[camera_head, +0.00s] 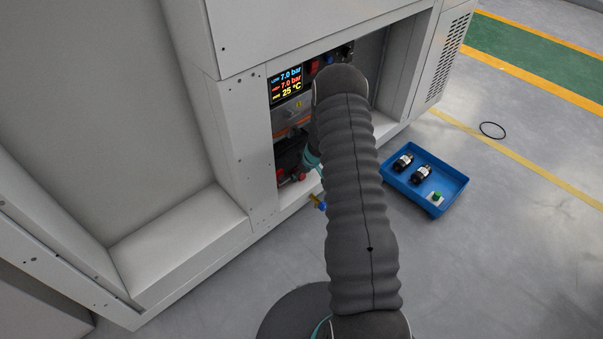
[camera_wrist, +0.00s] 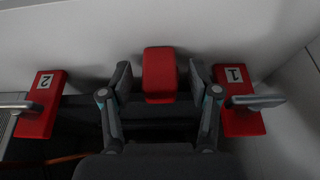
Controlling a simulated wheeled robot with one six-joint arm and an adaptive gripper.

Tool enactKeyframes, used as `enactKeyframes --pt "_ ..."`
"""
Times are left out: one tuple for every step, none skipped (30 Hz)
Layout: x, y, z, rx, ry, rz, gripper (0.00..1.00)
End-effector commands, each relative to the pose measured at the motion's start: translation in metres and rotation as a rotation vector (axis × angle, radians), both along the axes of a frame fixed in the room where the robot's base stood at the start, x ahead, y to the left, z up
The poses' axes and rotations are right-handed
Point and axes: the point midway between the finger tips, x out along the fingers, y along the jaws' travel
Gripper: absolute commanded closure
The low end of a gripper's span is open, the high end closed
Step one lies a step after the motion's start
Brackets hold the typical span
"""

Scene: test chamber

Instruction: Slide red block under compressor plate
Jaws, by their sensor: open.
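A red block (camera_wrist: 160,72) sits at the centre of the wrist view against a pale surface. My gripper (camera_wrist: 160,80) is open, one finger on each side of the block, with a narrow gap visible on both sides. A red piece marked 2 (camera_wrist: 41,104) is at the left and a red piece marked 1 (camera_wrist: 240,108) at the right, each crossed by a grey metal lever. I cannot tell which part is the compressor plate. In the head view my arm covers the gripper and most of the cabinet opening.
The white cabinet (camera_head: 245,150) has a display (camera_head: 286,86) reading 7.0 bar and 25 °C. A blue tray (camera_head: 398,180) with two dark cylindrical parts (camera_head: 412,168) and a green button piece (camera_head: 436,197) stands on the floor at right. A black ring (camera_head: 492,122) lies beyond it on open floor.

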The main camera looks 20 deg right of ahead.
Motion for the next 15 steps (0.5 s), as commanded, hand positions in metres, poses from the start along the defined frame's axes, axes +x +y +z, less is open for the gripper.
enactKeyframes --pt "-0.001 -0.001 0.004 -0.001 -0.001 0.0 0.38" --pt "-0.001 -0.001 0.006 0.0 -0.001 -0.001 0.38" --pt "-0.003 -0.002 0.011 0.0 -0.002 -0.001 0.38" --pt "-0.004 -0.002 0.014 -0.001 -0.003 -0.001 0.38" --pt "-0.006 -0.003 0.018 -0.001 -0.003 -0.001 0.38" --pt "-0.008 -0.004 0.025 -0.001 -0.003 -0.001 0.38" --pt "-0.01 -0.004 0.03 -0.001 -0.003 -0.001 0.38" --pt "-0.012 -0.005 0.035 -0.001 -0.003 -0.001 0.38" --pt "-0.015 -0.006 0.043 -0.001 -0.004 0.0 0.38" --pt "-0.017 -0.007 0.048 0.0 -0.002 0.0 0.38" --pt "-0.019 -0.008 0.054 -0.001 -0.003 -0.001 0.38" --pt "-0.023 -0.009 0.061 0.0 -0.002 0.0 0.38" --pt "-0.024 -0.01 0.066 -0.001 -0.004 0.0 0.38" --pt "-0.026 -0.011 0.071 0.0 -0.003 -0.002 0.38" --pt "-0.029 -0.012 0.077 -0.001 -0.003 0.0 0.38"
